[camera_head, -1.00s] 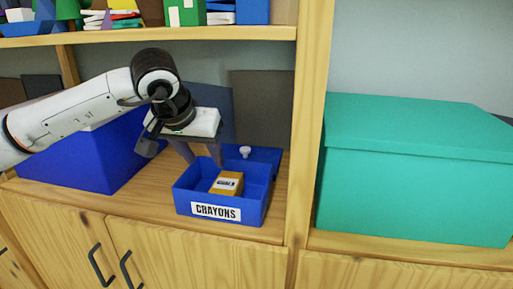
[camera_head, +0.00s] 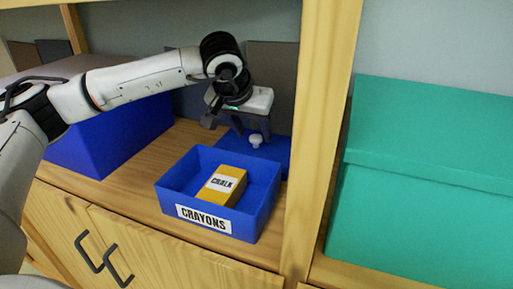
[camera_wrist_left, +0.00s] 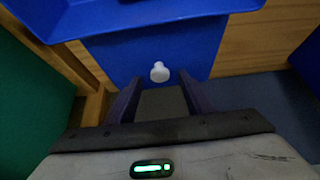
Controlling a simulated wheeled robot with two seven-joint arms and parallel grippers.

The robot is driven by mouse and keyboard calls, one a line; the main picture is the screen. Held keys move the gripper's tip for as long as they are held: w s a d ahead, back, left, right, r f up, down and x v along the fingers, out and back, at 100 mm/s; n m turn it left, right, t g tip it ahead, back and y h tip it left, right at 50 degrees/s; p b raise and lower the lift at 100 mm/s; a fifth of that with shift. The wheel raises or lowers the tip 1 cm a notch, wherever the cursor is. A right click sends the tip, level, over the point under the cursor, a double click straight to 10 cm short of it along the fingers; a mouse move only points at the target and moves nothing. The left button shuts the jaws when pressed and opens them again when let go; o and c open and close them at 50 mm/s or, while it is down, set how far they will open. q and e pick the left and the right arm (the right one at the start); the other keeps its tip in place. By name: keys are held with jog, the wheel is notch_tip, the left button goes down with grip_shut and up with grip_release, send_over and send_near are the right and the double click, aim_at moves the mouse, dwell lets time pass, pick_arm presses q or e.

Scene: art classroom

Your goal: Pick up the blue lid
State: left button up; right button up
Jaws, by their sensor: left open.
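The blue lid (camera_head: 273,156) lies on the shelf behind the blue box labelled CRAYONS (camera_head: 262,196), with a white knob (camera_head: 256,141) on top. My left gripper (camera_head: 249,129) is open and empty just above and behind the knob. In the left wrist view the lid (camera_wrist_left: 120,58) shows under the box's edge, and its knob (camera_wrist_left: 160,73) lies ahead of and between the open fingertips (camera_wrist_left: 160,80). I cannot tell how far apart the tips and knob are. My right gripper is not in view.
The open CRAYONS box holds a yellow box labelled CHALK (camera_head: 222,186). A large blue box (camera_head: 120,138) stands to the left. A wooden upright (camera_head: 318,130) stands close on the right, with a big teal box (camera_head: 430,180) beyond it. Dark panels (camera_head: 272,80) stand behind.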

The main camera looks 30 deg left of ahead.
pick_arm(q)
jog(key=shift+x, duration=1)
jog(key=c, duration=1.1)
jog(key=shift+c, duration=0.2)
